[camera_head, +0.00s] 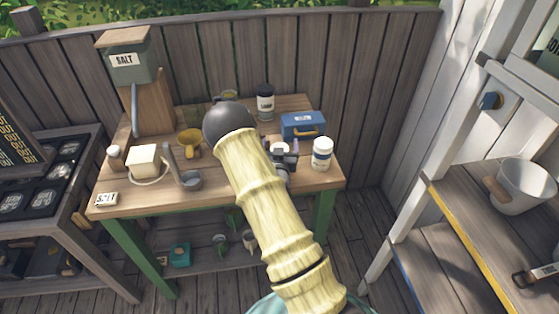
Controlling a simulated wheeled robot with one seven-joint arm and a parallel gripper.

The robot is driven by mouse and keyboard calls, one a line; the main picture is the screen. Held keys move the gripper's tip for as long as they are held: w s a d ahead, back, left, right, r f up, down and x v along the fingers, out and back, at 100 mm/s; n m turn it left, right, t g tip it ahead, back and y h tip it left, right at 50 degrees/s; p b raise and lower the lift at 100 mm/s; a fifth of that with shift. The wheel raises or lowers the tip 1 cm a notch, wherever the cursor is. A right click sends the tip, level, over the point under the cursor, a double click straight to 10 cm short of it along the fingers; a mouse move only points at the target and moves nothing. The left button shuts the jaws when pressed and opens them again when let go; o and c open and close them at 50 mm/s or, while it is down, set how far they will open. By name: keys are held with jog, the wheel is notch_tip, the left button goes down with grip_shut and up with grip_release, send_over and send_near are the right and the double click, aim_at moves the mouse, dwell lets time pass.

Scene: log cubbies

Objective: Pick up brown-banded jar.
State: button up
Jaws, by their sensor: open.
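My gripper (286,160) is a small dark shape over the right part of the wooden table (225,196). It is open, but its fingers are small and partly covered by my pale yellow arm. A pale round object (279,147) lies right at the gripper, mostly covered, so I cannot tell if it is a jar with a brown band. A white jar with a dark label (322,154) stands upright just right of the gripper, apart from it. A small pale jar with a brownish top (115,158) stands at the table's left edge. No brown band shows clearly on any jar.
A dark jar with a white label (265,103) and a blue box (303,125) stand behind the gripper. Wooden shelves with a white bucket (517,187) are at the right.

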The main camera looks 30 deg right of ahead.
jog(key=c, duration=1.8)
jog(key=shift+o, duration=0.2)
jog(key=shift+r+b, duration=0.85)
jog(key=shift+r, duration=4.2)
